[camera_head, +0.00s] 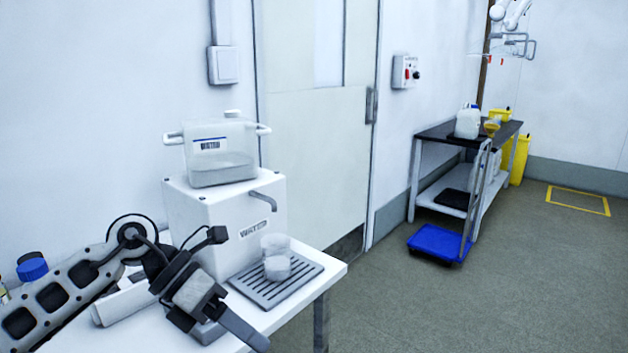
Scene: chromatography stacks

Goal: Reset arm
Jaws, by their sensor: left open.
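My left arm comes in from the lower left, over the white table (335,270). My left gripper (222,300) is open, with nothing visible between its fingers. It is in front of the white dispenser box (205,225) and left of the slotted drip tray (275,290). Part of the box's lower front is hidden behind the arm. My right gripper is not in view.
A clear container (222,165) stands on the box. Clear cups (277,266) are on the tray below the spout. A blue-capped item (32,270) is partly hidden behind my left arm. A blue trolley (437,244) stands by a dark-topped bench (440,132). Right floor is mostly clear.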

